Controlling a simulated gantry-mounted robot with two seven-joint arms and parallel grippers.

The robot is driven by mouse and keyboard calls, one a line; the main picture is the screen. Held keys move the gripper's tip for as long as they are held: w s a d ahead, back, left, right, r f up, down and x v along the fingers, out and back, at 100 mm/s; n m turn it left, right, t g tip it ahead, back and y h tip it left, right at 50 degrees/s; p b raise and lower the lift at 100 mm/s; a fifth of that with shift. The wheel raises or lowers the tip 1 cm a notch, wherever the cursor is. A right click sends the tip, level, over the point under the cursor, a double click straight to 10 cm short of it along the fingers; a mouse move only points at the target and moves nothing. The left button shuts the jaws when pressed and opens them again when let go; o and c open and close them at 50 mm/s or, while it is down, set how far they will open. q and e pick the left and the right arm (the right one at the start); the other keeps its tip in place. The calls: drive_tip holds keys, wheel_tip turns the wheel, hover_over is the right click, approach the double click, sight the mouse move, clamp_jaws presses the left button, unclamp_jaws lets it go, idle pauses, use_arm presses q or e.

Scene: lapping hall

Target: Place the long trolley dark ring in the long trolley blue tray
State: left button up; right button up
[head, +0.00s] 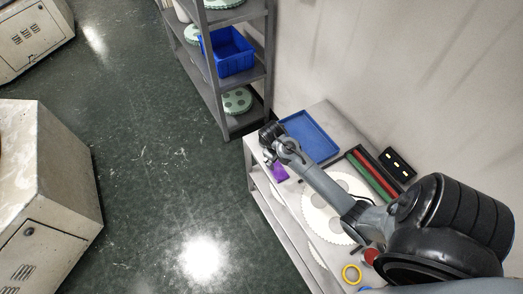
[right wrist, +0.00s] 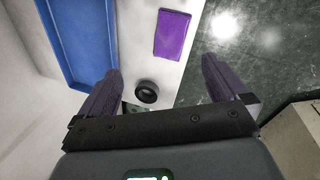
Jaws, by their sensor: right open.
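The dark ring (right wrist: 146,91) lies flat on the pale trolley top, between my right fingers as seen in the right wrist view. I cannot make it out in the head view, where my arm covers that area. The blue tray (head: 312,140) sits at the far end of the trolley and looks empty. It also shows left of the ring in the right wrist view (right wrist: 86,38). My right gripper (right wrist: 161,70) is open and empty, pointing down above the ring, with its fingers apart from it. My left gripper is not in view.
A purple block (right wrist: 172,35) lies near the ring. The trolley (head: 328,117) also carries a large white disc (head: 318,212), red and green bars (head: 372,178), and a yellow ring (head: 351,274). A grey rack (head: 234,118) with a blue bin (head: 230,52) stands beyond.

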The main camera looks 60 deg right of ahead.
drive_tip(key=w+d+f+m+b, duration=0.1)
drive_tip(key=w+d+f+b, duration=0.2)
drive_tip(key=w+d+b, duration=0.1)
drive_tip(key=w+d+f+m+t+y+b, duration=0.1)
drive_tip(key=w+d+f+b, duration=0.2)
drive_tip(key=w+d+b, duration=0.1)
drive_tip(key=w+d+f+m+t+y+b, duration=0.1)
drive_tip(key=w+d+f+b, duration=0.2)
drive_tip(key=w+d+b, duration=0.2)
drive_tip(key=shift+w+d+m+b, duration=0.1)
drive_tip(key=shift+m+b, duration=0.3)
drive_tip(key=shift+b, duration=0.35)
drive_tip(key=shift+w+f+b, duration=0.25)
drive_tip(key=shift+f+b, duration=0.1)
drive_tip(key=shift+f, duration=1)
drive_tip(key=shift+w+f+b, duration=0.2)
drive_tip(key=shift+f+b, duration=0.15)
drive_tip(key=shift+f, duration=0.95)
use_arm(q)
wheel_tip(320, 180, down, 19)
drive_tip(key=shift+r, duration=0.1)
use_arm(e)
drive_tip(key=shift+c, duration=0.3)
drive_tip(key=c, duration=1.1)
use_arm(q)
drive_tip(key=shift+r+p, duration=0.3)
use_arm(e)
drive_tip(key=shift+r, duration=0.25)
